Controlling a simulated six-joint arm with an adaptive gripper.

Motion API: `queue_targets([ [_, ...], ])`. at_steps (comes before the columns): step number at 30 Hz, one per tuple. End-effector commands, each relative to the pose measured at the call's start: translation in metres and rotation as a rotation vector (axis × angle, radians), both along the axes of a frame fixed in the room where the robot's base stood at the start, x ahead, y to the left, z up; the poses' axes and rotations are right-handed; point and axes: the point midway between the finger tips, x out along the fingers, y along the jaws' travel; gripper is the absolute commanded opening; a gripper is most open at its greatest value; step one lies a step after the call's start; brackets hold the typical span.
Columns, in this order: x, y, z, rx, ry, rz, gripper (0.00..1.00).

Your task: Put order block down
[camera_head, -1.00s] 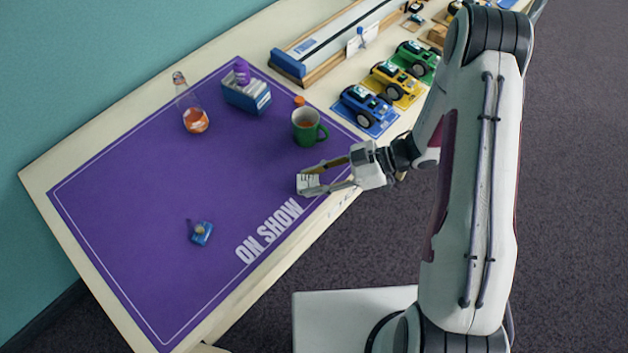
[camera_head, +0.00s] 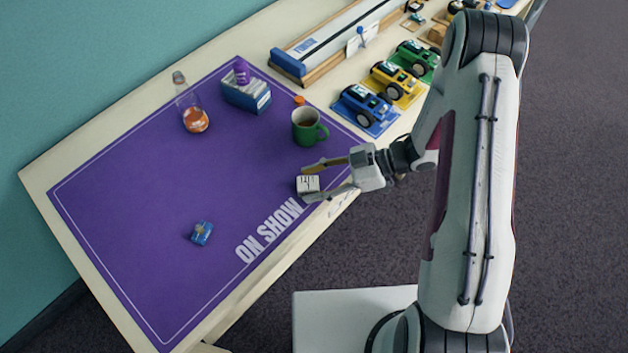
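The order block (camera_head: 307,184), a small white block with dark marks on top, rests on the purple mat (camera_head: 130,220) near its front right edge, just above the word "SHOW". My gripper (camera_head: 309,183) reaches in from the right, its two fingers spread on either side of the block. The fingers look apart from the block, with a narrow gap. The block's underside is hidden from this view.
A green mug (camera_head: 308,127) stands close behind my gripper. A card box (camera_head: 246,93), a flask with orange contents (camera_head: 193,115) and a small blue item (camera_head: 202,233) are on the mat. Model cars (camera_head: 366,107) line the table to the right. The mat's middle is clear.

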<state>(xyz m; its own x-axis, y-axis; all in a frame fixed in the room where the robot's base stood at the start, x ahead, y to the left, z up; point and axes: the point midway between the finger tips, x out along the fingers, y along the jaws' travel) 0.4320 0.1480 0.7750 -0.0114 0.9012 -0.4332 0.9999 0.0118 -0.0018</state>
Motion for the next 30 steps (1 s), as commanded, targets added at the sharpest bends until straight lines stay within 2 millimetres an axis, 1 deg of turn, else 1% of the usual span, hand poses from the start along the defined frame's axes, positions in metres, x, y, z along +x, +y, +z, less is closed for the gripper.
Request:
queue_targets([
  [7,0.0,0.0,0.003,0.0,0.0,0.0,0.47],
  [11,0.001,-0.008,0.007,0.0,-0.001,-0.002,0.47],
  [17,0.001,-0.027,0.016,0.0,-0.001,-0.003,0.47],
  [30,0.002,-0.084,0.043,-0.001,-0.003,-0.003,0.47],
])
